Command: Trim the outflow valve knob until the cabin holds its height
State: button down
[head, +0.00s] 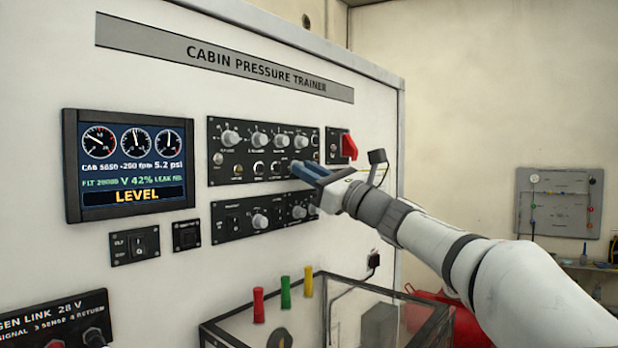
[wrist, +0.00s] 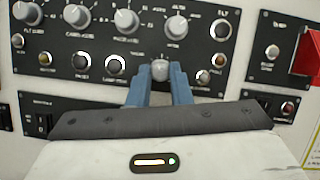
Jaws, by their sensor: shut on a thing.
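My gripper (wrist: 159,84) has its two blue fingers shut on a small round grey knob (wrist: 160,70) in the lower row of the upper control panel (head: 228,177). The label by this knob is too blurred to confirm it as the outflow valve knob. In the head view my gripper (head: 297,168) reaches the panel from the right and hides the held knob. The display screen (head: 130,165) at left shows three dials, a cabin line of about 5650 with about -250 fpm, 5.2 psi, V 42%, LEAK MED and LEVEL in yellow.
Larger knobs (wrist: 126,21) stand in a row just above my fingers. A red guarded switch (head: 348,148) is close on the right. A lower panel (head: 233,225) lies beneath my gripper.

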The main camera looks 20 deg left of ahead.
jog(key=c, duration=1.3)
grip_release()
jog(key=b+v, duration=0.3)
jog(key=v, duration=0.4)
jog(key=shift+s+d+f, duration=0.1)
jog(key=shift+s+d, duration=0.05)
jog(key=shift+d, duration=0.2)
jog(key=shift+f, duration=0.1)
